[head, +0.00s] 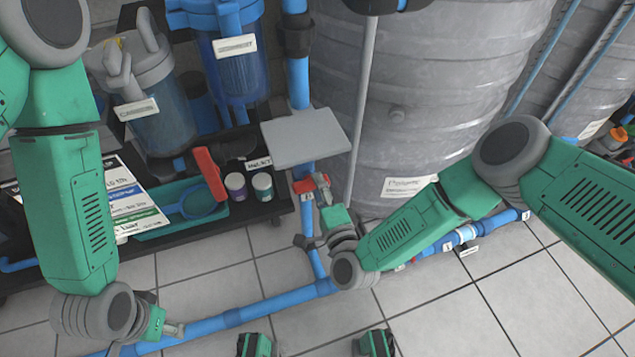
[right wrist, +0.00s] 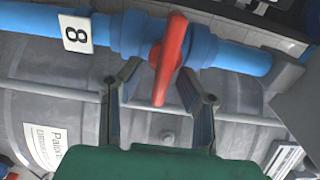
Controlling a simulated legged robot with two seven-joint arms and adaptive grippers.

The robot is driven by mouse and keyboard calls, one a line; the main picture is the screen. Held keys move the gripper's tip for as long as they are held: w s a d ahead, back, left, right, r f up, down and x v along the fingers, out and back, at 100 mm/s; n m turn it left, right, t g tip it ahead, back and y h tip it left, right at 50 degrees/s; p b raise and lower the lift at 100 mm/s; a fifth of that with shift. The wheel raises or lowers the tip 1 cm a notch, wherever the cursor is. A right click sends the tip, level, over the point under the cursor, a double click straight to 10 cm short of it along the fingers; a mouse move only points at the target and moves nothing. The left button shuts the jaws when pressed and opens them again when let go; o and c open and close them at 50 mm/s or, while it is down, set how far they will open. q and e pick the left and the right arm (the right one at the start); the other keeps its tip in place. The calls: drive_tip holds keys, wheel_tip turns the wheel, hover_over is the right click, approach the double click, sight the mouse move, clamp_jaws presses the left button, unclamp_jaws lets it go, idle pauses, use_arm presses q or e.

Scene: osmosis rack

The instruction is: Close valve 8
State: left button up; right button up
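Valve 8 has a red lever handle (right wrist: 168,60) on a blue pipe (right wrist: 220,52), with a white tag reading 8 (right wrist: 77,33) beside it. In the right wrist view the handle crosses the line of the pipe. My right gripper (right wrist: 160,88) is open, with one finger on each side of the handle's lower end; I see gaps on both sides. In the head view my right gripper (head: 316,187) is at the red valve on the upright blue pipe (head: 308,218), below a grey plate. My left gripper (head: 176,330) hangs low at the left, away from the valve; its finger opening is unclear.
A grey plate (head: 305,137) sits just above the valve. A large grey tank (head: 420,90) stands behind. At left, a black shelf holds filter housings (head: 238,70), a teal tray (head: 180,212) and two small jars (head: 262,184). A blue pipe (head: 235,317) runs along the tiled floor.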

drive_tip(key=v, duration=1.1)
drive_tip(key=s+d+f+n+g, duration=0.6)
drive_tip(key=s+d+n+g, duration=0.2)
drive_tip(key=s+n+g, duration=0.3)
drive_tip(key=s+d+r+n+g+h, duration=0.2)
drive_tip(key=s+d+g+h, duration=0.15)
drive_tip(key=d, duration=0.45)
drive_tip(key=s+d+r+n+g+h, duration=0.1)
drive_tip(key=s+d+n+g+h, duration=0.1)
drive_tip(key=s+d, duration=0.35)
wheel_tip(320, 180, up, 15)
drive_tip(key=d+p, duration=0.1)
drive_tip(key=p, duration=1.4)
drive_tip(key=shift+w+d+r, duration=0.2)
drive_tip(key=shift+w+d, duration=0.15)
